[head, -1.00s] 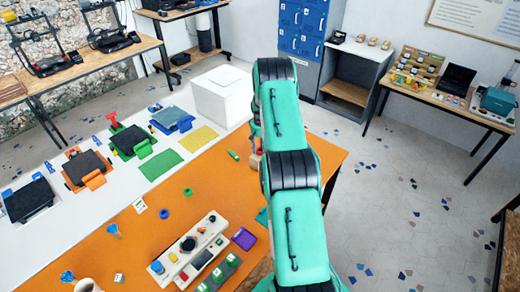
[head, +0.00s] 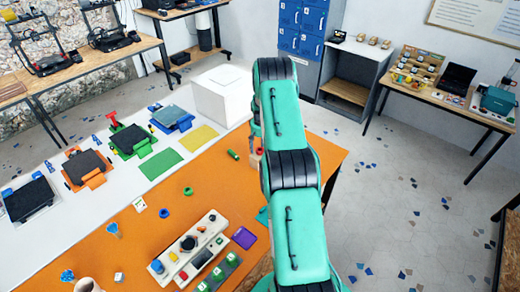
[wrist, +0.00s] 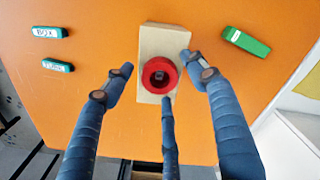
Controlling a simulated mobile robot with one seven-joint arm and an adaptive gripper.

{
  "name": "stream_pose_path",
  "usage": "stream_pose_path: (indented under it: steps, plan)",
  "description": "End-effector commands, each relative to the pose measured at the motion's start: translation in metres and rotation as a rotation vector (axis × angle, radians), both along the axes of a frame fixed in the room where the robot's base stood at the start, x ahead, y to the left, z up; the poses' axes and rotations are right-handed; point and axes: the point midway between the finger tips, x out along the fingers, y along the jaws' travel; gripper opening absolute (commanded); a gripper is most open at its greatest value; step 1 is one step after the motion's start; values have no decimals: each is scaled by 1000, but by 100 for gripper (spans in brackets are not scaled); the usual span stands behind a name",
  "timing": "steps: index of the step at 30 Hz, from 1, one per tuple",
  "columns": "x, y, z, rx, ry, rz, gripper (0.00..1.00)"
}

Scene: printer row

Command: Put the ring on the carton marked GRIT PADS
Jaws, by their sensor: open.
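A red ring (wrist: 160,75) with a dark centre sits over a beige carton (wrist: 152,40) in the wrist view. I cannot make out any marking on the carton. In the head view the red ring (head: 260,150) shows at the carton (head: 255,161), partly hidden by my arm. My gripper (wrist: 158,78) has three blue fingers, spread open around the ring, with gaps at the left and right fingers. The lower finger comes close to the ring's near edge; I cannot tell whether it touches. The head view mostly hides my gripper behind the arm.
A green labelled piece (wrist: 247,41) lies right of the carton; two small labelled pieces (wrist: 50,32) (wrist: 58,66) lie to the left. A green ring (head: 188,191), a blue ring (head: 164,213) and a control panel (head: 190,250) are on the orange table. A white box (head: 222,97) stands behind.

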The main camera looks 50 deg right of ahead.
Motion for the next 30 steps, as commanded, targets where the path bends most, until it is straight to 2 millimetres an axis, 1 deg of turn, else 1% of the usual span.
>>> stream_pose_path:
  steps: [5, 10, 14, 24, 30]
  plan:
    - [1, -1, 8, -1, -2, 0, 57]
    - [1, -1, 24, -2, -2, 0, 57]
    - [1, -1, 42, -2, -2, 0, 57]
    - [1, -1, 94, -1, -2, 0, 57]
    - [0, -1, 115, -1, -1, 0, 57]
